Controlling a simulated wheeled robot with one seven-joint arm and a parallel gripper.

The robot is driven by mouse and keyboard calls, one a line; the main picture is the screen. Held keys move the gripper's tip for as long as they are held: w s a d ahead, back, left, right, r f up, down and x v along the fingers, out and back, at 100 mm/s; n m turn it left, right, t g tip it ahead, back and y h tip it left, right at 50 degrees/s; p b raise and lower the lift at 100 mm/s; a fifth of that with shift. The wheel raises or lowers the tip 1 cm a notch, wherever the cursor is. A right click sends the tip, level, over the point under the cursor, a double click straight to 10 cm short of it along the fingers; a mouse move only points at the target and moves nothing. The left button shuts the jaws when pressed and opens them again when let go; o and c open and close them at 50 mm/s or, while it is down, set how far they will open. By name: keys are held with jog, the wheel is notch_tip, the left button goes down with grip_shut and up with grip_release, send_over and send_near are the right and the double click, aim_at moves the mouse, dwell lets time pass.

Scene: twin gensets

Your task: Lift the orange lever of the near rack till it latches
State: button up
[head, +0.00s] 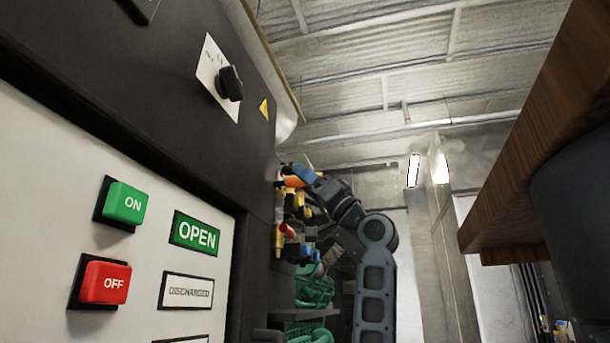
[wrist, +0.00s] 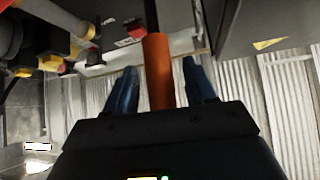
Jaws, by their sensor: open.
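The orange lever (wrist: 158,85) shows in the wrist view as a thick orange bar between the two blue fingers of my gripper (wrist: 160,68). The fingers are apart, with a visible gap on each side of the bar. In the head view, my gripper (head: 305,173) is at the far end of the dark cabinet, and a bit of orange, likely the lever (head: 292,182), shows beside its blue fingers. The lever's base and its latch cannot be made out.
The cabinet front (head: 150,90) fills the left, with a green ON button (head: 125,203), a red OFF button (head: 105,283) and a black rotary knob (head: 230,83). Yellow and red fittings (head: 283,235) and green coils (head: 314,288) crowd below my gripper. A wooden edge (head: 530,160) overhangs at right.

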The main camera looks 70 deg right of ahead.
jog(key=shift+w+r, duration=0.2)
grip_shut()
dwell(0.5)
